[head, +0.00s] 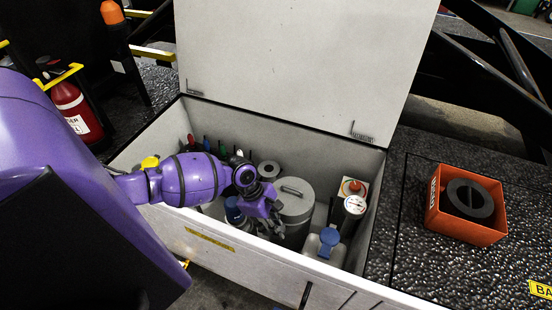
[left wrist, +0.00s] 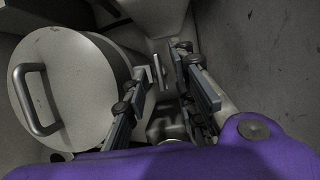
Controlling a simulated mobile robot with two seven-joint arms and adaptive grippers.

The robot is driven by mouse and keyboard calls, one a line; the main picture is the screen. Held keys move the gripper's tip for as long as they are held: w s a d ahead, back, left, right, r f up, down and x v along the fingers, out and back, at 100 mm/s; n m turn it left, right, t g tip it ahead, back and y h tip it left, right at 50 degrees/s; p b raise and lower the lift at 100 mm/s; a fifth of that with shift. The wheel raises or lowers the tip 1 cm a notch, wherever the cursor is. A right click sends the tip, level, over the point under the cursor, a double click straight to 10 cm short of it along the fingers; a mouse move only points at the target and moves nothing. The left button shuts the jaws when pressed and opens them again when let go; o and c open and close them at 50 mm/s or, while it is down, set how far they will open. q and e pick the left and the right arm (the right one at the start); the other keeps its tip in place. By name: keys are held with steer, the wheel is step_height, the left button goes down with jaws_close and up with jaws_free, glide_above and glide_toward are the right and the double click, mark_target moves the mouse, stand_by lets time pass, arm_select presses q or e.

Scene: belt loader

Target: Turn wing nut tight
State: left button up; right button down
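My left gripper (head: 272,218) reaches into the open white box (head: 226,238), beside a grey lidded canister (head: 297,204). In the left wrist view its two fingers (left wrist: 170,72) stand apart, open. A small thin metal piece (left wrist: 158,72) shows between the fingertips, nearer the left finger; it may be the wing nut, but it is too small to tell. I cannot tell whether a finger touches it. The canister's round lid with its bar handle (left wrist: 38,100) fills the left of the wrist view. My right gripper is not in view.
The box's raised lid (head: 300,65) stands behind. An orange box with a dark ring (head: 467,232) sits right, on dark textured floor. A red bottle (head: 75,105) stands left.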

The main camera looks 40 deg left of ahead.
arm_select(q)
steer(key=shift+w+d+f, duration=0.1)
steer(key=shift+d+f, duration=0.1)
steer(key=shift+f, duration=0.45)
jaws_close()
